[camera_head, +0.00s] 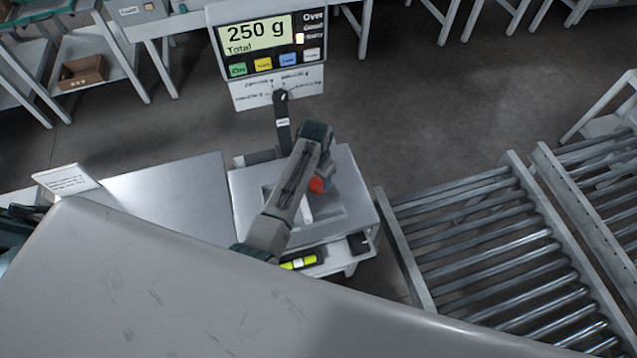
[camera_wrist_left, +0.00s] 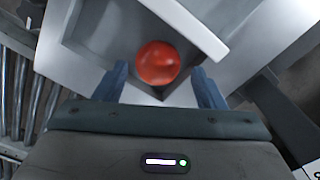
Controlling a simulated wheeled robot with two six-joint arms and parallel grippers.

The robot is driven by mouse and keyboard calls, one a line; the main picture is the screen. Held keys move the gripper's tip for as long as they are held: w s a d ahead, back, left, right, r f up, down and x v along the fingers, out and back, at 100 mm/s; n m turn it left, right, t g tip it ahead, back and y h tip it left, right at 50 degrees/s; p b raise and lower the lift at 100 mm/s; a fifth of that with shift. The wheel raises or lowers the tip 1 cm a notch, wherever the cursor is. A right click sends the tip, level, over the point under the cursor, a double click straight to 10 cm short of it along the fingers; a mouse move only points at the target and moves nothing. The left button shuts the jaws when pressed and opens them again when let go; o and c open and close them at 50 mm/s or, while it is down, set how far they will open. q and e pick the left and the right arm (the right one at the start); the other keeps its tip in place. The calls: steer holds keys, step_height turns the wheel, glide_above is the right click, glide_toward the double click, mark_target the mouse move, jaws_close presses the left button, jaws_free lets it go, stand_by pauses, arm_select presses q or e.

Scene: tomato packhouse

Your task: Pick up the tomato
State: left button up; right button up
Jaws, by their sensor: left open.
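The red tomato (camera_head: 319,185) lies in a grey tray on the scale platform (camera_head: 356,196), partly hidden by my left arm. In the left wrist view the tomato (camera_wrist_left: 157,63) sits just beyond and between the two fingertips, against the tray's inner corner. My left gripper (camera_wrist_left: 162,82) is open, with one blue-grey finger on each side of the tomato's near edge. The fingers do not visibly touch it. In the head view the fingertips of the left gripper are hidden behind the wrist. My right gripper is not in view.
The scale display (camera_head: 257,42) reads 250 g and stands on a post behind the platform. A roller conveyor (camera_head: 480,235) lies to the right. A steel table (camera_head: 165,205) is to the left. A large grey surface (camera_head: 170,290) fills the foreground.

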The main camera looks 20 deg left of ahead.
mark_target(317, 182)
arm_select(q)
steer(key=shift+d+f+p, duration=0.1)
steer(key=shift+f+p, duration=0.25)
steer(key=shift+f, duration=1.7)
steer(key=c, duration=0.5)
steer(key=shift+r, duration=0.1)
